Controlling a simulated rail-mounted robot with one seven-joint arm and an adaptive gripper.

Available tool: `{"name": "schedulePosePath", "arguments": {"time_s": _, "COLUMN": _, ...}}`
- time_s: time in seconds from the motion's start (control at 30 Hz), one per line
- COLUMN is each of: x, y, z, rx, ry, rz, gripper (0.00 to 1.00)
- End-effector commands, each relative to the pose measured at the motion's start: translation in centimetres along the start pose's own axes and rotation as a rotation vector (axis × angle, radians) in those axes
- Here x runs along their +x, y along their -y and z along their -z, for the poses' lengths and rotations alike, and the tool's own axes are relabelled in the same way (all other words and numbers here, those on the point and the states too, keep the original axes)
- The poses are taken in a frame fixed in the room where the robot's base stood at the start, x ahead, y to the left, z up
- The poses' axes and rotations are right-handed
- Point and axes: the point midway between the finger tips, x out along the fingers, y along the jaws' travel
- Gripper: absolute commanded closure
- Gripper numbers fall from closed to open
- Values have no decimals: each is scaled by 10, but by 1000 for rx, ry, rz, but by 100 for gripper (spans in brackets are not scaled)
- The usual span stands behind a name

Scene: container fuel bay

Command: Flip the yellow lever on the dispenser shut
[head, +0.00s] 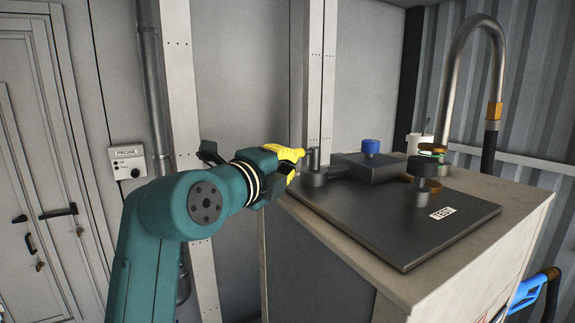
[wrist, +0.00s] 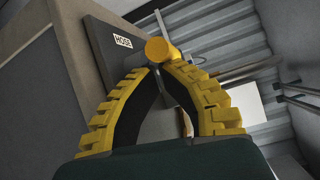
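The dispenser's dark top plate (head: 400,225) lies on a beige cabinet, and the plate also shows in the wrist view (wrist: 98,65). The yellow lever (wrist: 163,50) shows in the wrist view as a round yellow knob right at my fingertips. My gripper (wrist: 159,70) has yellow ribbed fingers that curve inward, with their tips close together at the lever. It looks shut on the lever, though the contact itself is partly hidden. In the head view my gripper (head: 300,154) is at the plate's back left corner, beside a short grey post (head: 313,160). There I cannot tell lever from yellow fingers.
On the plate stand a dark box with a blue knob (head: 370,146) and a black knob (head: 422,166). A curved metal pipe (head: 452,70) rises behind at the right. A blue nozzle (head: 530,290) hangs at the cabinet's right side. A PROBE box (head: 128,163) is on the left wall.

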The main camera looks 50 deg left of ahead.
Motion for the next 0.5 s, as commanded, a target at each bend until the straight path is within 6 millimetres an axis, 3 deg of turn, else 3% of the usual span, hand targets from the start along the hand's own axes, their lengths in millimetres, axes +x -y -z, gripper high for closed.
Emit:
{"name": "schedulePosePath", "arguments": {"time_s": 0.07, "x": -1, "y": -3, "z": 0, "rx": 1, "ry": 6, "rz": -2, "gripper": 100}}
{"name": "schedulePosePath", "arguments": {"time_s": 0.2, "x": -10, "y": -7, "z": 19, "rx": 3, "ry": -1, "rz": 3, "gripper": 100}}
{"name": "schedulePosePath", "arguments": {"time_s": 0.5, "x": -56, "y": -14, "z": -40, "rx": 0, "ry": 5, "rz": 0, "gripper": 100}}
